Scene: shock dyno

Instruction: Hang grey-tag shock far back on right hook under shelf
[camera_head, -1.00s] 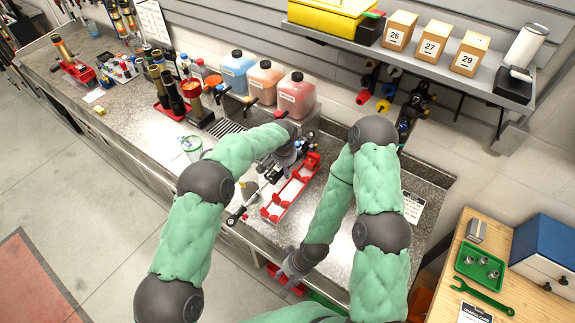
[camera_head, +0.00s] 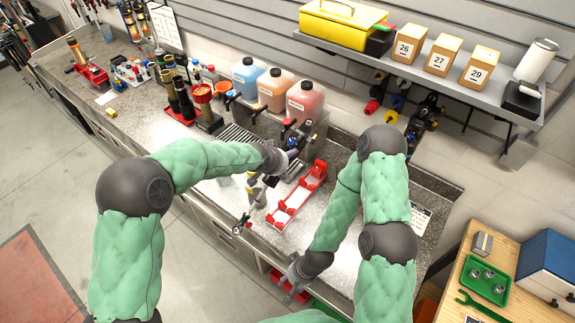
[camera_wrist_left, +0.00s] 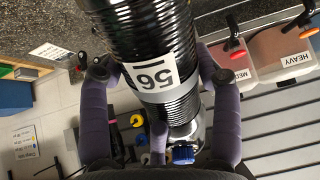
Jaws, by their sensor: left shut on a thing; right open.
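My left gripper (camera_head: 268,172) is shut on a black ribbed shock (camera_head: 256,194), held above the bench left of the red cradle (camera_head: 297,196). My right gripper (camera_head: 296,282) is open and empty, low at the bench's front edge. The shelf (camera_head: 455,92) is at upper right. Dark hanging parts (camera_head: 424,118) show under it; the right hook itself is hard to make out.
Blue, orange and red bottles (camera_head: 305,102) stand behind the left gripper. Red and yellow items (camera_head: 391,116) hang under the shelf's left part. Boxes (camera_head: 440,55) and a yellow case (camera_head: 340,22) stand on the shelf. A wooden table (camera_head: 470,275) is at lower right.

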